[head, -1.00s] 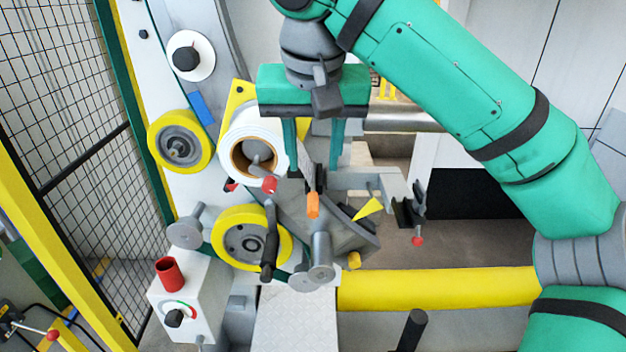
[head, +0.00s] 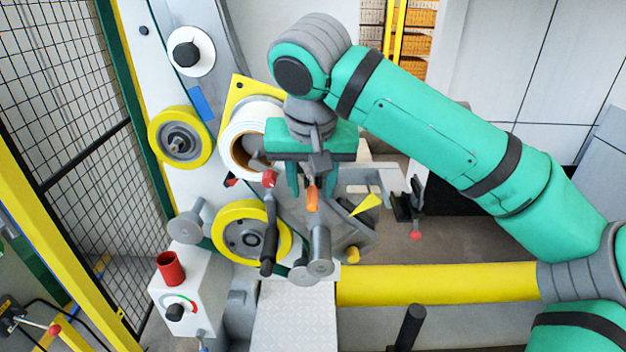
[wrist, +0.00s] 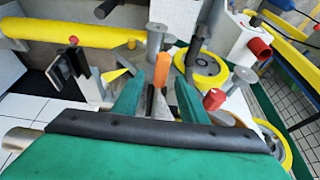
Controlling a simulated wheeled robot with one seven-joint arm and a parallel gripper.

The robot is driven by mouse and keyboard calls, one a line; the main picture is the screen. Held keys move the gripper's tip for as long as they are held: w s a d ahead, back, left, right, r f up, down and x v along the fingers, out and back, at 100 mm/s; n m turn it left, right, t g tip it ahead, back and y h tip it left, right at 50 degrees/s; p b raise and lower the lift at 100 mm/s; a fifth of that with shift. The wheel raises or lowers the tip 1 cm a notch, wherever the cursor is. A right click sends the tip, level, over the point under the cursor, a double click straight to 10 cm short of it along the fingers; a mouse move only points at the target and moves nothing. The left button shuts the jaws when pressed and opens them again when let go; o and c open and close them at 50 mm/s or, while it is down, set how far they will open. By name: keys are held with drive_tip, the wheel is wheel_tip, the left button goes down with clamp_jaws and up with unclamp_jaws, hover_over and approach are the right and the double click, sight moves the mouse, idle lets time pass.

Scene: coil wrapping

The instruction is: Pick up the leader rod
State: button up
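An upright orange cylinder (head: 312,199), which looks like the leader rod's end, stands at the wrapping machine's middle. It also shows in the wrist view (wrist: 162,70), between and beyond my fingertips; its lower part is hidden. My gripper (head: 307,188) is above and around this spot, pointing down. In the wrist view my gripper (wrist: 158,92) has its two green fingers apart, with a gap on both sides of the orange piece. Whether either finger touches it I cannot tell.
A white film roll (head: 243,122) is close to the left of my gripper. A red knob (head: 269,179) and a black-handled lever (head: 269,240) stand nearby. A yellow wheel (head: 222,221) is lower left, a yellow pointer (head: 367,205) right, and a red cup (head: 170,267) on the control box.

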clamp_jaws()
drive_tip(key=shift+r, duration=0.15)
drive_tip(key=shift+r, duration=0.25)
wheel_tip(320, 180, up, 2)
drive_tip(key=shift+r, duration=0.1)
drive_tip(key=s+r, duration=1)
drive_tip(key=s, duration=0.4)
drive_tip(key=shift+d, duration=0.25)
